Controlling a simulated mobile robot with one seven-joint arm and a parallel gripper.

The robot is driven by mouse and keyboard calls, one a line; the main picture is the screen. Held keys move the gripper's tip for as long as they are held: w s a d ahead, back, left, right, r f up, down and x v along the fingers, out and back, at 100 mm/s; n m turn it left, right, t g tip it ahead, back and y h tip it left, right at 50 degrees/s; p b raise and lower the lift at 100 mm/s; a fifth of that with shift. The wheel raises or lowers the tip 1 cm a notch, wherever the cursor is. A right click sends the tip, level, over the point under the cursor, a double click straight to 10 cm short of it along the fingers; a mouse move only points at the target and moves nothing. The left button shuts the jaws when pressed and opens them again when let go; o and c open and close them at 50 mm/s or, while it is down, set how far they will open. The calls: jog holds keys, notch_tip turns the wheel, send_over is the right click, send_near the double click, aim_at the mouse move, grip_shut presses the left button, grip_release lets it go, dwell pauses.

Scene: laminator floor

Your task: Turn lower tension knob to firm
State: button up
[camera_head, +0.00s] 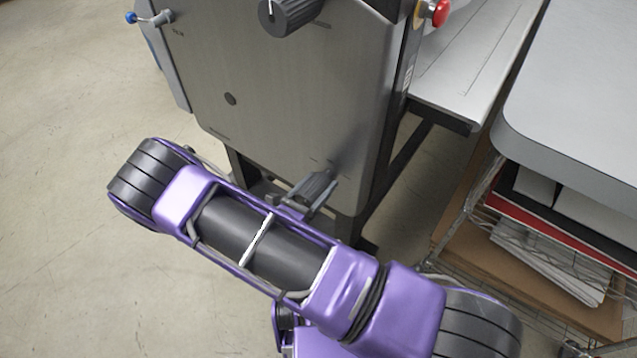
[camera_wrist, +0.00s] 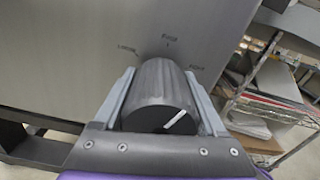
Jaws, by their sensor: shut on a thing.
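The lower tension knob (camera_wrist: 160,85) is a dark grey ribbed cylinder on the grey machine panel. In the wrist view it sits between the two grey fingers of my gripper (camera_wrist: 160,76), which is shut on its sides. A white pointer line (camera_wrist: 175,122) shows on the knob's front face, slanting up to the right. In the head view the knob (camera_head: 320,187) is low on the panel, partly hidden by my gripper (camera_head: 306,193) and purple arm.
A larger black knob (camera_head: 290,14) with a white mark is at the panel's top. A red button (camera_head: 438,12) is on the right edge, and a blue-tipped lever (camera_head: 150,18) at upper left. A grey-topped table (camera_head: 580,90) with a wire shelf stands right. Open floor lies left.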

jog(key=shift+n, duration=1.9)
jog(key=shift+f, duration=0.1)
jog(key=o, duration=1.3)
jog(key=shift+s+a, duration=0.1)
jog(key=shift+a, duration=0.05)
jog(key=v, duration=1.7)
jog(key=shift+s+a+p, duration=0.1)
jog(key=shift+p, duration=0.2)
